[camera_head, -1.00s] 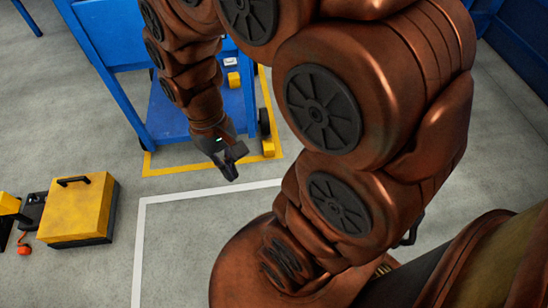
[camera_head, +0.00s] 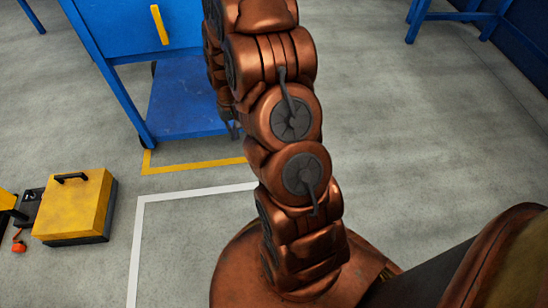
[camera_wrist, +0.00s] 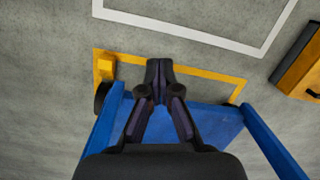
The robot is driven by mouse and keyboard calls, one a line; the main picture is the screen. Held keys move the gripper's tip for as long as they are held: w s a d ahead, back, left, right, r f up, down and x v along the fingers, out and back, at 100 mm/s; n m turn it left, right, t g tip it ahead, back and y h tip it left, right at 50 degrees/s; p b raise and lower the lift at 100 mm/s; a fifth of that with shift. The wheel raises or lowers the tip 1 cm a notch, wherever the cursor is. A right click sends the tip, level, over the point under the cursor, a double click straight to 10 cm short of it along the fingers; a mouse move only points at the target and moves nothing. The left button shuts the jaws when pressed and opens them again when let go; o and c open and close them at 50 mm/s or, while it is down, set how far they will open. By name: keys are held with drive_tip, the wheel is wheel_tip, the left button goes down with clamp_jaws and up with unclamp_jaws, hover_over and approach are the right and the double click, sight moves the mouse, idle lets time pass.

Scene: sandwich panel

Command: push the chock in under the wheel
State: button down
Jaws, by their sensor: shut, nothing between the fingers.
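The yellow chock (camera_wrist: 105,68) lies on the floor at the left in the wrist view, on the corner of the yellow floor outline. The dark wheel (camera_wrist: 101,97) of the blue cart (camera_wrist: 265,140) is just beside it; I cannot tell whether they touch. My gripper (camera_wrist: 158,64) is shut and empty, to the right of the chock and apart from it, in front of the cart's lower shelf. In the head view the blue cart (camera_head: 118,95) stands at the upper left. My arm hides the chock and that wheel there, and most of my gripper.
A yellow box (camera_head: 75,205) with a black handle sits on the floor at the left; it also shows in the wrist view (camera_wrist: 301,62). A white floor line (camera_head: 138,240) runs between it and my base. The floor at the right is clear.

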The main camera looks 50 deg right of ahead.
drive_tip(key=d+f+m+b, duration=0.1)
drive_tip(key=d+f, duration=0.5)
drive_tip(key=f, duration=0.3)
drive_tip(key=d+f+m+t+h+b, duration=0.1)
drive_tip(key=d+f, duration=0.5)
drive_tip(key=f, duration=0.4)
drive_tip(key=d+f+m+b, duration=0.1)
drive_tip(key=d+f, duration=0.5)
drive_tip(key=f, duration=0.3)
drive_tip(key=f+b, duration=0.1)
drive_tip(key=f, duration=0.2)
drive_tip(key=f+b, duration=0.1)
drive_tip(key=f, duration=0.2)
drive_tip(key=s+f+b, duration=0.1)
drive_tip(key=f+b, duration=0.1)
drive_tip(key=f, duration=0.1)
drive_tip(key=shift+f, duration=0.3)
drive_tip(key=shift+w+d+f+b, duration=0.15)
drive_tip(key=shift+w+d+b, duration=0.75)
drive_tip(key=shift+w, duration=0.3)
drive_tip(key=shift+w+d+r, duration=0.2)
drive_tip(key=shift+w+d, duration=0.1)
drive_tip(key=shift+w, duration=0.1)
drive_tip(key=shift+w, duration=0.15)
